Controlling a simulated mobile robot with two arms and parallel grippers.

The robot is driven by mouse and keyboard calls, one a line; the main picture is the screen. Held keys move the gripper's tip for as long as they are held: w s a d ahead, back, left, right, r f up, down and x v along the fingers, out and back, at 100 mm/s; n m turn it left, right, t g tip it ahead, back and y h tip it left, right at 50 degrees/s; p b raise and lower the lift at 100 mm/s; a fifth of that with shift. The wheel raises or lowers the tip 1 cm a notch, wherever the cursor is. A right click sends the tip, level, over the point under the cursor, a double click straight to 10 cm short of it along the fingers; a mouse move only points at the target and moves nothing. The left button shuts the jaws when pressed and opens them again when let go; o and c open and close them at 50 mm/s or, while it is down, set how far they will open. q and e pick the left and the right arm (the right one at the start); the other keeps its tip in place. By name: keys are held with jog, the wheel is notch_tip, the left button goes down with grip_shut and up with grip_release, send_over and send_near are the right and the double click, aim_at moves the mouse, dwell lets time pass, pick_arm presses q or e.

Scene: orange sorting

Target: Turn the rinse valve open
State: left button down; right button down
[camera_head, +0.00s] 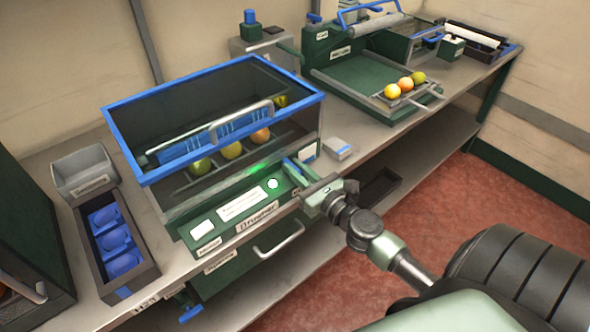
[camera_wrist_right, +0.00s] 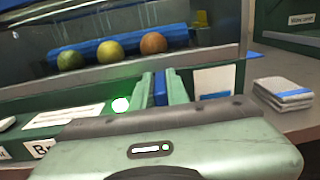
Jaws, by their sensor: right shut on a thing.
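The brusher (camera_head: 150,175) is a clear-sided machine with a blue rim and a green front panel. A blue handle (camera_head: 292,170), which I take for the rinse valve, is at the right end of this panel. My right gripper (camera_head: 303,180) is shut on it. In the right wrist view the blue handle (camera_wrist_right: 161,88) stands between the two pale green fingers (camera_wrist_right: 160,86). The gripper hides much of the handle and any label by it, so I cannot tell how far it is turned. My left gripper is not in view.
Fruit (camera_head: 231,150) lies inside the brusher. A lit green button (camera_head: 273,183) is left of my right gripper. A small stack of cloths or pads (camera_head: 338,148) is to its right. A tray with blue cups (camera_head: 117,245) stands at the left. Another green machine (camera_head: 340,85) is behind.

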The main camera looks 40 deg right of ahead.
jog(key=shift+y, duration=0.4)
jog(key=c, duration=1.4)
grip_release()
jog(key=shift+s+f, duration=0.15)
jog(key=shift+s, duration=0.35)
jog(key=s, duration=0.2)
jog(key=s+b, duration=0.1)
jog(key=s, duration=0.1)
jog(key=s+b, duration=0.1)
jog(key=s, duration=0.1)
jog(key=shift+s+d, duration=0.1)
jog(key=shift+d, duration=0.25)
jog(key=shift+s, duration=0.3)
jog(key=shift+n, duration=0.3)
